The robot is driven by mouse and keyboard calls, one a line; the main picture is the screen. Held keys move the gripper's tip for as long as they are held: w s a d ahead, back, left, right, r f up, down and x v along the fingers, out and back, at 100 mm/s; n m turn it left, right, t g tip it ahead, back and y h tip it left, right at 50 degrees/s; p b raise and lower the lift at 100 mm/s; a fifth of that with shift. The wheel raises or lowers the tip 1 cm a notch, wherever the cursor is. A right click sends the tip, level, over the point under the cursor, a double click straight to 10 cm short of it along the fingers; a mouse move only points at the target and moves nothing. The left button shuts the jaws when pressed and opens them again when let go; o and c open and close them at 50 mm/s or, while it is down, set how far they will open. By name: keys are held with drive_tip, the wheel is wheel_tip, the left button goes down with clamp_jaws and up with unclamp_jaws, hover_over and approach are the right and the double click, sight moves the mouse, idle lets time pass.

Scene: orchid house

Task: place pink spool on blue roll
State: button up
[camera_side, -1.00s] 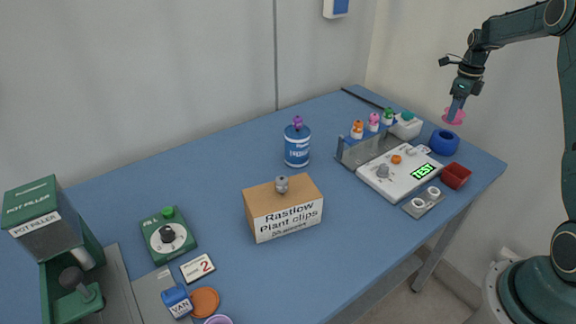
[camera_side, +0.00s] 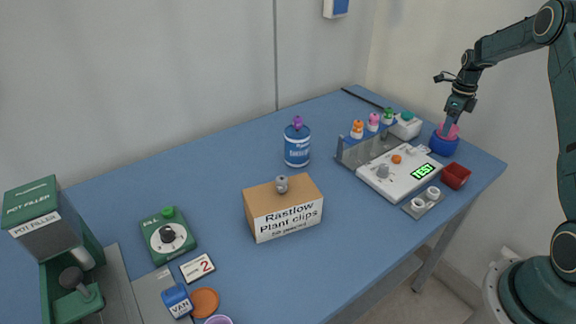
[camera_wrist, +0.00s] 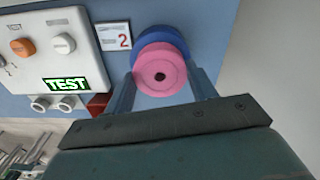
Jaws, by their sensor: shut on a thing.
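The pink spool (camera_wrist: 160,72) is between the two fingers of my gripper (camera_wrist: 160,90) in the wrist view, and the gripper is shut on it. In the side view the spool (camera_side: 449,130) is at the top of the blue roll (camera_side: 444,145), with my gripper (camera_side: 450,124) above it. In the wrist view the blue roll (camera_wrist: 160,37) shows as a rim behind the spool, mostly covered by it. The spool is over the roll and looks touching or very close; I cannot tell whether it bears its weight.
A red square cup (camera_side: 456,176) stands just in front of the roll. A white tester panel (camera_side: 398,172) with a green TEST display lies to the left. A white box with a teal top (camera_side: 406,126) is behind left. The table's right edge is close by.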

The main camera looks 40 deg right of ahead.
drive_tip(key=shift+f, duration=0.15)
drive_tip(key=o, duration=1)
wheel_tip(320, 180, up, 12)
drive_tip(key=shift+r, duration=0.2)
idle(0.5)
